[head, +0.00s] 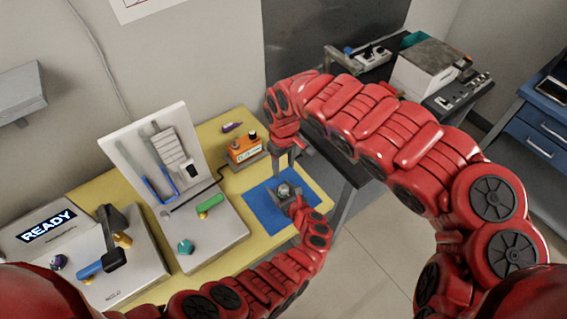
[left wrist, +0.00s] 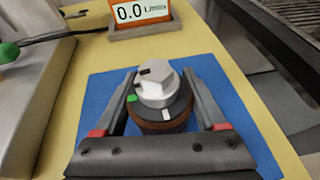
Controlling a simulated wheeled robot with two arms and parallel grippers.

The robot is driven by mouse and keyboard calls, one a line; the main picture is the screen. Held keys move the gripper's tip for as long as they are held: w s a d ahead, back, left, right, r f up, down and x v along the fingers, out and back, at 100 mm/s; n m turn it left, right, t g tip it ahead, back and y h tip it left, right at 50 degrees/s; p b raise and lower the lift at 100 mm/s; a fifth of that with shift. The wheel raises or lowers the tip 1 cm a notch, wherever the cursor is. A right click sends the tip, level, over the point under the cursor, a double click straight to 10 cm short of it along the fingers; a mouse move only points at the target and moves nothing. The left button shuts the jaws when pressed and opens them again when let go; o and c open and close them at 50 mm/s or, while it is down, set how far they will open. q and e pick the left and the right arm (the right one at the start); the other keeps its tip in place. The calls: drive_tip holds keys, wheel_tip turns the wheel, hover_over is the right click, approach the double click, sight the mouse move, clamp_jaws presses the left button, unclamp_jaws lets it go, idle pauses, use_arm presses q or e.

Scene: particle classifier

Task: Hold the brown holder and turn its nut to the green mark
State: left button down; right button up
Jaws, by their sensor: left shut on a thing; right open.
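The brown holder (left wrist: 150,127) stands on a blue mat (left wrist: 97,88), with a dark ring above its brown body. A silver hex nut (left wrist: 158,84) sits on top and carries a dark mark on its upper left. The green mark (left wrist: 132,98) is on the left of the ring; a white mark (left wrist: 166,115) is on its near side. My left gripper (left wrist: 159,78) is shut on the holder, one finger along each side. In the head view, the nut (head: 284,188) shows small between the left fingers (head: 285,196). My right gripper (head: 284,155) is open and empty, pointing down above and behind the holder.
An orange meter (head: 243,149) reading 0.0 stands behind the mat. A grey panel (head: 215,240) with a green handle (head: 210,204) and the READY device (head: 95,262) lie to the left. The yellow table's (head: 318,190) right edge is close to the mat.

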use_arm(q)
unclamp_jaws()
idle(0.3)
